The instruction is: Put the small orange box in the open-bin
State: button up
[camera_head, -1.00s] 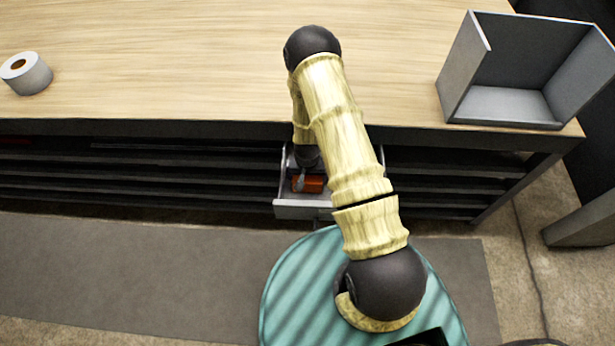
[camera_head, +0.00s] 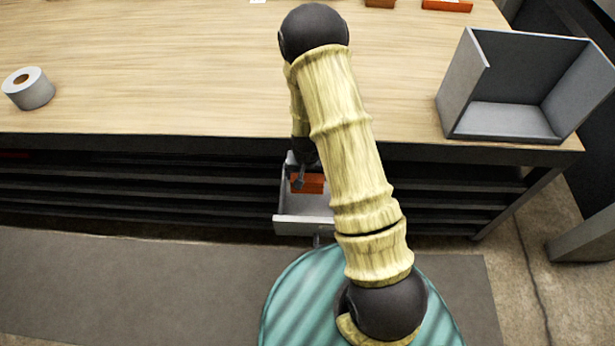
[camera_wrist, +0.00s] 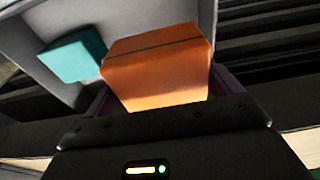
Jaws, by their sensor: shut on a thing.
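The small orange box (camera_head: 312,183) is in my gripper (camera_head: 299,184), over the open drawer (camera_head: 304,226) beneath the worktop. In the wrist view the orange box (camera_wrist: 158,72) fills the space between the dark fingers of my gripper (camera_wrist: 160,95), which is shut on it. The box appears raised off the drawer floor; the exact gap is hard to judge. The open-bin (camera_head: 508,122), a grey open-fronted container, stands on the worktop at the right and looks empty. My arm hides part of the drawer.
A teal block (camera_wrist: 75,57) lies in the drawer beside the orange box. The wooden worktop (camera_head: 170,70) overhangs the drawer's back. A white roll (camera_head: 29,90) stands at left. An orange object (camera_head: 447,5) lies at the far edge.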

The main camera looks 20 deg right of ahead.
dwell(0.5)
jog(key=n, duration=0.1)
jog(key=f+n, duration=0.1)
jog(key=n, duration=0.1)
jog(key=shift+w+y, duration=0.2)
jog(key=shift+y, duration=0.1)
jog(key=shift+s+a+n, duration=0.1)
jog(key=shift+n, duration=0.2)
